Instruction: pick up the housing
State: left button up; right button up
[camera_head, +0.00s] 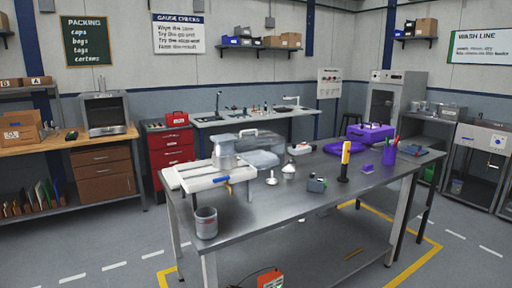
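I cannot tell for certain which item is the housing. A grey, rounded metal body (223,152) stands upright at the back left of the steel workbench (270,215), by a pale flat fixture (208,178) with a blue handle; it may be the housing. A small dark grey block-like part (316,185) sits near the bench's middle. Two small whitish parts, one at the front (271,179) and one behind it (289,171), stand between them. Neither of my grippers shows in the head view.
A grey cup (206,222) stands at the bench's front left corner. A clear-lidded case (259,145) is at the back. The front middle of the bench is clear.

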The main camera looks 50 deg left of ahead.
aim_at(224, 156)
jog(key=i+l+u, duration=0.1)
jog(key=i+u, duration=0.3)
jog(key=i+l+u, duration=0.3)
jog(key=i+u, duration=0.15)
jog(key=i, duration=0.15)
jog(key=i+l+u, duration=0.4)
jog(key=i+l, duration=0.05)
jog(key=i, duration=0.05)
